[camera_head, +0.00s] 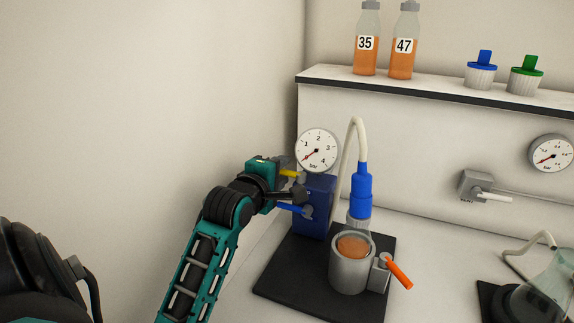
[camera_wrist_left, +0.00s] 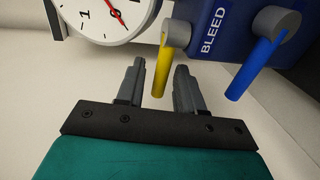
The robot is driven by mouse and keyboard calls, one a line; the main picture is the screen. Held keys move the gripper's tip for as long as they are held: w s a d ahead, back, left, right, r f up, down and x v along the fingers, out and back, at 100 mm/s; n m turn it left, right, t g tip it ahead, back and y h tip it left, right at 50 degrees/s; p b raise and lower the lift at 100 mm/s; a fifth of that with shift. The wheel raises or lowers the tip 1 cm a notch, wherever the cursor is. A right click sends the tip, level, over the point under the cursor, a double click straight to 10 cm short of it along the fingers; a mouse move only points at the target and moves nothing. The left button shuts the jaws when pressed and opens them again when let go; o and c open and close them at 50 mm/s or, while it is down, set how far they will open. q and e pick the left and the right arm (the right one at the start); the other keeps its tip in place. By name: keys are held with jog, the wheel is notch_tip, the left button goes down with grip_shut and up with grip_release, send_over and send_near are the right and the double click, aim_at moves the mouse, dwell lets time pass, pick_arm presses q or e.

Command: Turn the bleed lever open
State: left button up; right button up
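A blue box (camera_head: 318,222) stands on a black base plate and carries two levers on grey pivots. The yellow lever (camera_head: 289,173) is the upper one in the head view, and the blue lever (camera_head: 290,208) is below it. A BLEED label (camera_wrist_left: 213,31) sits between their pivots in the left wrist view. My left gripper (camera_head: 292,178) is open at the yellow lever. In the left wrist view, the yellow lever (camera_wrist_left: 162,72) reaches between the two fingers, with gaps visible on both sides. The blue lever (camera_wrist_left: 254,68) is outside the right finger. My right gripper is not in view.
A pressure gauge (camera_head: 317,150) sits just above the box. A metal cup (camera_head: 350,272) with orange liquid, a blue probe (camera_head: 361,190) and an orange handle (camera_head: 398,272) are to the right. Bottles (camera_head: 366,52) and capped containers (camera_head: 481,76) stand on the shelf (camera_head: 430,88).

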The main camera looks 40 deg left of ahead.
pick_arm(q)
jog(key=shift+w, duration=0.2)
grip_shut()
dwell(0.4)
